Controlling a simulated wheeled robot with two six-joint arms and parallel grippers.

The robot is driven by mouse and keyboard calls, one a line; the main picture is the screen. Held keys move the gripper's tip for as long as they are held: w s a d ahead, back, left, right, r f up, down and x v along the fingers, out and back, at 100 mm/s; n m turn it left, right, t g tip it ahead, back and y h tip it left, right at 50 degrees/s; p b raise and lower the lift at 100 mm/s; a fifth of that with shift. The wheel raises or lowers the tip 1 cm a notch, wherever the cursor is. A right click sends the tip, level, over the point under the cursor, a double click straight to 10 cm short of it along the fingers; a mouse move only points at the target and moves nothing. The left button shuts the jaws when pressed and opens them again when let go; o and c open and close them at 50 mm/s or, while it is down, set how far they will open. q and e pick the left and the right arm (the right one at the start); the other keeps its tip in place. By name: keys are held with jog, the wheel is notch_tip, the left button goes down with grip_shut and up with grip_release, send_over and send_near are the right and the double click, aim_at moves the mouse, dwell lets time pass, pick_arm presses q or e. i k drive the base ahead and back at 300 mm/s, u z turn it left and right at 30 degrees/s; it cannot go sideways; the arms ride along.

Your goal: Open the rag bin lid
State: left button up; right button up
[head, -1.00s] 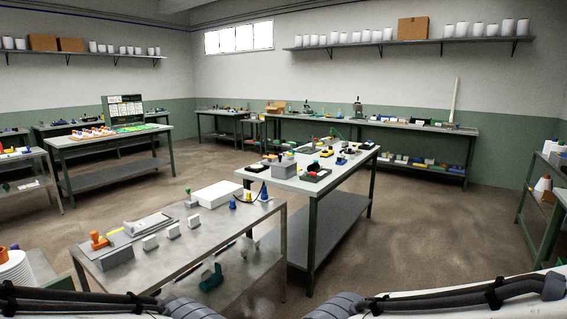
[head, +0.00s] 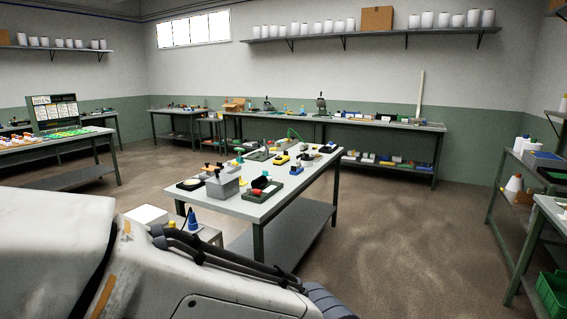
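No rag bin or lid that I can make out for certain shows in the head view. A green crate-like container (head: 553,292) stands low at the bottom right, partly cut off by the picture edge; I cannot tell whether it has a lid. A large white arm link of mine fills the lower left and hides the floor and a near table behind it. Neither of my grippers is in view.
A table with small tools (head: 265,190) stands in the middle. A long bench (head: 335,121) runs along the back wall. Shelved tables (head: 528,168) stand at the right. Open floor (head: 405,220) lies between the middle table and the right side.

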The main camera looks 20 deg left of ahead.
aim_at(221, 179)
jog(key=i, duration=1.55)
jog(key=u, duration=1)
jog(key=i, duration=1.05)
jog(key=u, duration=0.65)
